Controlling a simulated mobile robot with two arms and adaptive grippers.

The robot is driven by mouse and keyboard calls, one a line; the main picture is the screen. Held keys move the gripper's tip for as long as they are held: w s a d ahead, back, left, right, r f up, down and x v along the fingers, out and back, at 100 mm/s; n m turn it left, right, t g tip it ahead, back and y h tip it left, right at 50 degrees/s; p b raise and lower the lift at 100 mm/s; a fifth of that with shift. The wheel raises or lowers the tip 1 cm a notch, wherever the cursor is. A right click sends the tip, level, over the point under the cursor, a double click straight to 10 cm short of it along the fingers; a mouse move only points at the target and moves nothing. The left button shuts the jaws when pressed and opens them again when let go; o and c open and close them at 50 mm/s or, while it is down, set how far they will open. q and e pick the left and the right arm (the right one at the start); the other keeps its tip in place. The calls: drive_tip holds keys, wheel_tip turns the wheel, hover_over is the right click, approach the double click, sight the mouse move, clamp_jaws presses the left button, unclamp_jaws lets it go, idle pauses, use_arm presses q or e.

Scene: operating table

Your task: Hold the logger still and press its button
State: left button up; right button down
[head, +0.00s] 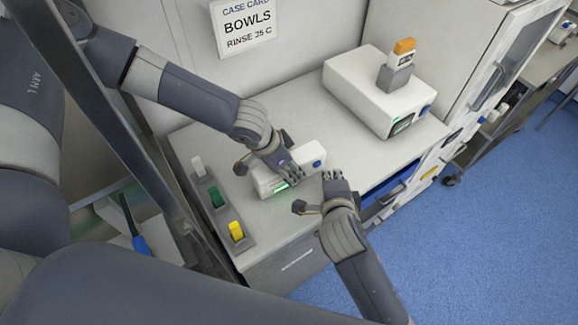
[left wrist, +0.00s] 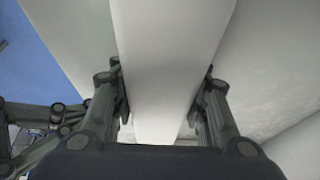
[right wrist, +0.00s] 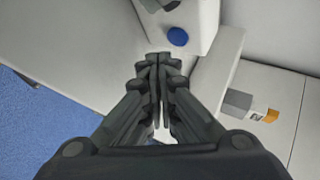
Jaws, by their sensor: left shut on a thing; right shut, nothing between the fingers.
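The logger (head: 306,155) is a white box lying on the worktop, with a lit green display on its front and a blue button (head: 316,163) at its right end. My left gripper (head: 285,165) is shut on the logger's body, and the left wrist view shows its fingers on both sides of the white casing (left wrist: 165,45). My right gripper (head: 335,178) is shut and empty, just right of the button. In the right wrist view, the closed fingertips (right wrist: 160,62) are just below the blue button (right wrist: 178,37), with a small gap showing.
A larger white device (head: 365,85) with a grey and orange piece (head: 398,65) on top stands behind to the right. A strip with white, green and yellow switches (head: 216,197) lies at the left. A wall card (head: 245,25) reads BOWLS. The worktop between is clear.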

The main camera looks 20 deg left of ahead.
drive_tip(key=shift+s+d, duration=1.8)
drive_tip(key=shift+d, duration=0.05)
use_arm(q)
drive_tip(key=o, duration=1.4)
drive_tip(key=v, duration=1.2)
